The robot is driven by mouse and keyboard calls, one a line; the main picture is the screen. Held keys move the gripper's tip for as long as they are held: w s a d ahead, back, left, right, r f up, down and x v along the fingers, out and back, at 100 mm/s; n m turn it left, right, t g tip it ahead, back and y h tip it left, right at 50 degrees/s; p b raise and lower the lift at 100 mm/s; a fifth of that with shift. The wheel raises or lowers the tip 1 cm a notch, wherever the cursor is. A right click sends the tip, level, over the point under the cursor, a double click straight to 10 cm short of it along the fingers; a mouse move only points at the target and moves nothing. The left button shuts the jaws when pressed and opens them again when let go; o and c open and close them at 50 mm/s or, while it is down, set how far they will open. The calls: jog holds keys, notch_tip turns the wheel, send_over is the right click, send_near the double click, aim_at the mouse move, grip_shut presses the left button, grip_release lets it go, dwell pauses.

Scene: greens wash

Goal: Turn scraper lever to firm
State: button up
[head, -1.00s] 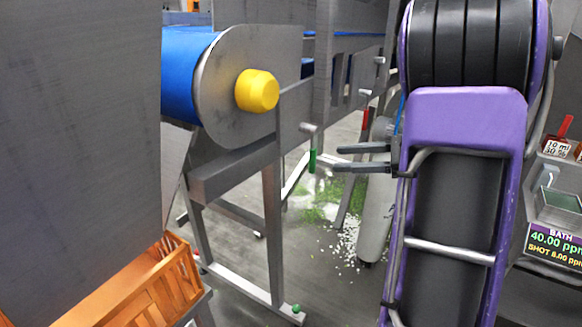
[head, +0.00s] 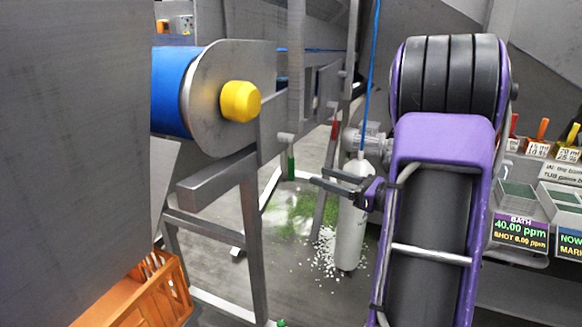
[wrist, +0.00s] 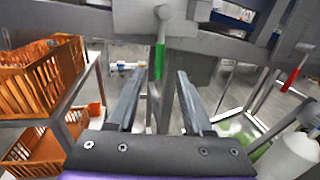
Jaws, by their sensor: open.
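A lever with a green grip (head: 291,163) hangs down from a pivot on the grey conveyor frame in the head view. A second lever with a red grip (head: 334,130) hangs farther right. No label shows which is the scraper lever. My gripper (head: 322,179) is open and empty, to the right of and slightly below the green grip in the head view. In the wrist view, the green grip (wrist: 160,60) hangs straight down, in line with the gap between my open fingers (wrist: 158,78); I cannot tell the depth between them. The red grip (wrist: 293,75) is tilted at right.
The conveyor has a blue belt (head: 170,92) and a yellow roller cap (head: 240,101). An orange crate (head: 150,292) stands lower left. A white cylinder (head: 351,225) stands near my gripper, with white bits and greens spilled on the floor. Bins and displays (head: 520,232) are at right.

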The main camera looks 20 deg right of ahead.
aim_at(292, 166)
jog(key=x, duration=1)
jog(key=shift+s, duration=0.1)
jog(key=shift+c, duration=0.2)
grip_shut()
dwell(0.9)
